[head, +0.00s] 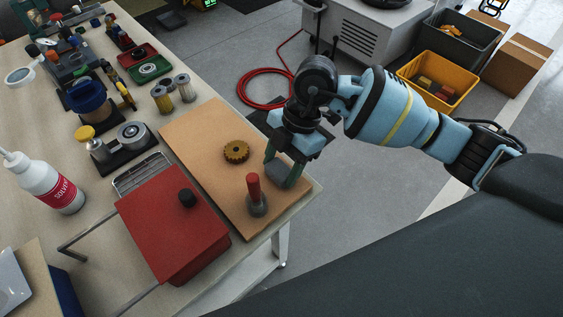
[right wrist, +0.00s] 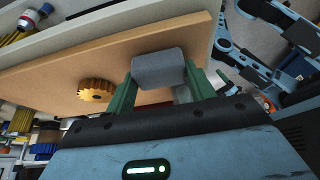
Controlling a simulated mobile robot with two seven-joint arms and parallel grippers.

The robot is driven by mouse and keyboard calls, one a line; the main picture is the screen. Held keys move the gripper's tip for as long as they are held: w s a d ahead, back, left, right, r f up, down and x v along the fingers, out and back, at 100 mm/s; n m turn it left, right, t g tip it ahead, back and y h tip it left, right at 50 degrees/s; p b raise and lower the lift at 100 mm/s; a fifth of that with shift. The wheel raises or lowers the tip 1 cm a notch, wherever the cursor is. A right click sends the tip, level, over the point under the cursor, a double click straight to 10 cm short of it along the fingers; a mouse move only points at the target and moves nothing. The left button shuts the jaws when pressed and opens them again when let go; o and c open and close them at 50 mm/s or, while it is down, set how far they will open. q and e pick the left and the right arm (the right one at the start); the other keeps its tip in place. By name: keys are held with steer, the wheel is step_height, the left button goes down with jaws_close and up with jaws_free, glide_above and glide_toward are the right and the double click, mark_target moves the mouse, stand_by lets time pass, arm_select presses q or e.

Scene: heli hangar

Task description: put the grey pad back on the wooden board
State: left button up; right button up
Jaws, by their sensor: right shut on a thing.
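The grey pad (head: 280,173) is between the green fingers of my right gripper (head: 284,172), at the right edge of the wooden board (head: 196,130) in the head view. The right gripper is shut on it. In the right wrist view the pad (right wrist: 158,69) sits between the two fingertips (right wrist: 158,80), with the board (right wrist: 60,72) behind it. I cannot tell whether the pad touches the board. A brass gear (head: 236,152) and a grey stamp with a red handle (head: 256,195) stand on the board. My left gripper is not in view.
A red box (head: 172,225) with a black knob stands left of the board's near end. Beyond the table's right edge is open floor (head: 345,215).

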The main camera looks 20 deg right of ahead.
steer(key=o, duration=0.9)
steer(key=shift+f, duration=0.15)
arm_select(q)
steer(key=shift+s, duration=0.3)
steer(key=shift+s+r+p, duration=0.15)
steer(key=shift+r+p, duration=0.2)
steer(key=shift+p, duration=0.15)
arm_select(e)
steer(key=shift+v, duration=6.25)
steer(key=shift+a, duration=0.15)
